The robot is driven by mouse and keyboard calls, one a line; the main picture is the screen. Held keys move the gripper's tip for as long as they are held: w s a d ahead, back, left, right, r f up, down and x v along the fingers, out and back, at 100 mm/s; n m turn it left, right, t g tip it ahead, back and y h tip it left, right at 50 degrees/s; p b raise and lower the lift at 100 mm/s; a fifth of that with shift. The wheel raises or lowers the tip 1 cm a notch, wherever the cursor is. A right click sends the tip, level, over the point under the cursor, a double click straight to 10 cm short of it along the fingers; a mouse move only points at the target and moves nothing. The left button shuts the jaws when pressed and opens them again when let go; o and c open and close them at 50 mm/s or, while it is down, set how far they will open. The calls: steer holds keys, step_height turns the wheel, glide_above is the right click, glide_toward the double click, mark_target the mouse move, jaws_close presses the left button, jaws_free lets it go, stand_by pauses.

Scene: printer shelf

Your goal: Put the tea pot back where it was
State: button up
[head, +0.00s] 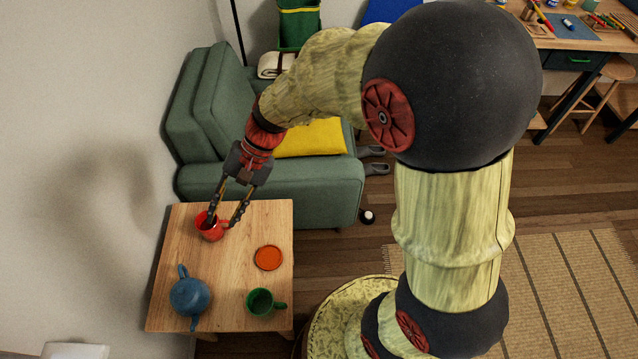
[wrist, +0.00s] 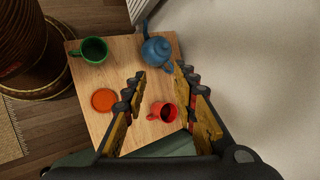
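The blue tea pot (head: 189,297) stands upright on the small wooden table (head: 225,275), near its front left corner. It also shows in the wrist view (wrist: 157,52), beyond my fingertips. My gripper (head: 223,222) is open, its two fingers pointing down at the red mug (head: 204,229) near the table's back edge. In the wrist view the red mug (wrist: 156,110), with dark contents, shows between the spread fingers (wrist: 160,74). I cannot tell whether a finger touches the mug. Nothing is clearly held.
An orange coaster (head: 268,257) lies on the table's right half. A green mug (head: 261,302) stands at the front right. A green armchair (head: 320,187) with a yellow cushion (head: 312,139) is behind the table. The wall (head: 80,180) is close on the left.

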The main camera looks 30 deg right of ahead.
steer(key=s+d+r+n+t+h, duration=0.3)
steer(key=s+d+r, duration=0.3)
steer(key=d+r, duration=0.1)
steer(key=s+d+r+n+t+h, duration=0.3)
steer(key=s+d+r, duration=0.3)
steer(key=d, duration=0.4)
steer(key=shift+s+d+r+n+t+h, duration=0.3)
steer(key=shift+s+r+h, duration=0.15)
steer(key=shift+h, duration=0.35)
steer(key=shift+w+a, duration=0.1)
steer(key=shift+a, duration=0.05)
